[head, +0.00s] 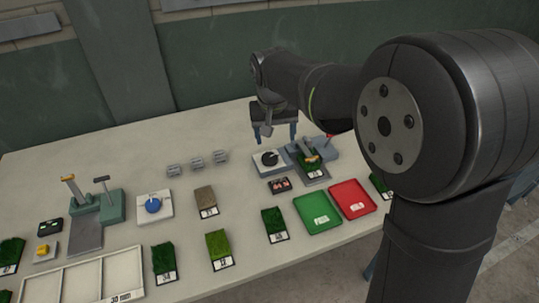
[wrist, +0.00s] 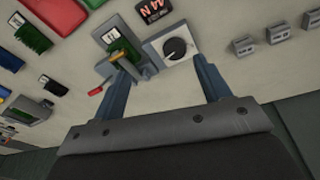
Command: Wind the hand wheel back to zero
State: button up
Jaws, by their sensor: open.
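The hand wheel (head: 267,158) is a black round wheel on a pale square plate at the back of the table. It also shows in the wrist view (wrist: 176,48), with a light mark on it. My gripper (head: 275,137) is open and empty, pointing down above and behind the wheel. In the wrist view its two fingers (wrist: 160,62) stand apart, with the wheel near the right finger. I see no contact with the wheel.
A small display (wrist: 155,9) reads 44 N. Green (head: 318,213) and red (head: 352,199) trays lie in front of the rig. Several grey blocks (head: 197,163) stand left of the wheel. A blue knob (head: 153,205) and several turf samples lie further left. Table between is partly clear.

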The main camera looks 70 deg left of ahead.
aim_at(270, 156)
jog(key=a+f+m, duration=0.1)
jog(key=a+f, duration=0.1)
jog(key=f, duration=0.3)
jog(key=w+a+f+m+y, duration=0.1)
jog(key=a+f, duration=0.2)
jog(key=f, duration=0.2)
jog(key=a+f+m+t+y, duration=0.1)
jog(key=a+f, duration=0.1)
jog(key=f, duration=0.3)
jog(key=shift+w+a+m, duration=0.15)
jog(key=shift+a+m, duration=0.15)
jog(key=shift+c, duration=0.4)
jog(key=c, duration=0.9)
